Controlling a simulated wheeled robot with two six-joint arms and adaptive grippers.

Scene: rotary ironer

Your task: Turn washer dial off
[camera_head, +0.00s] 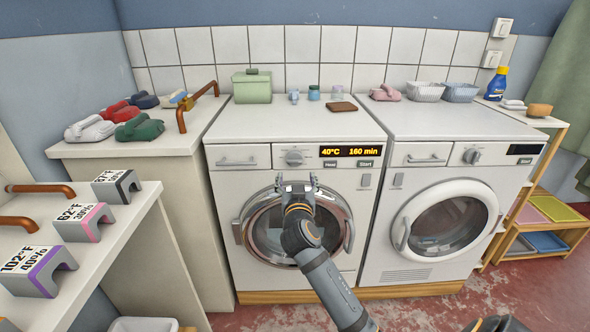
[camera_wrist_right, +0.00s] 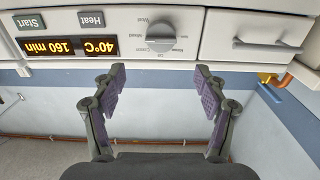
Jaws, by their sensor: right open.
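The left washer (camera_head: 226,179) stands in the middle of the head view with its display (camera_head: 348,151) lit, reading 40°C and 160 min. Its round grey dial (camera_head: 294,157) sits on the front panel, left of the display. In the right wrist view the washer appears upside down, with the dial (camera_wrist_right: 160,37) ahead between the fingers and the display (camera_wrist_right: 70,46) at upper left. My right gripper (camera_head: 296,180) is open and empty, just below the dial in the head view and apart from it. My left gripper is not in view.
A second machine (camera_head: 395,218) with a dark display stands to the right. A green box (camera_head: 252,88) and small items sit on the left washer's top. A shelf with labelled blocks (camera_head: 80,222) stands at the left. The floor in front is clear.

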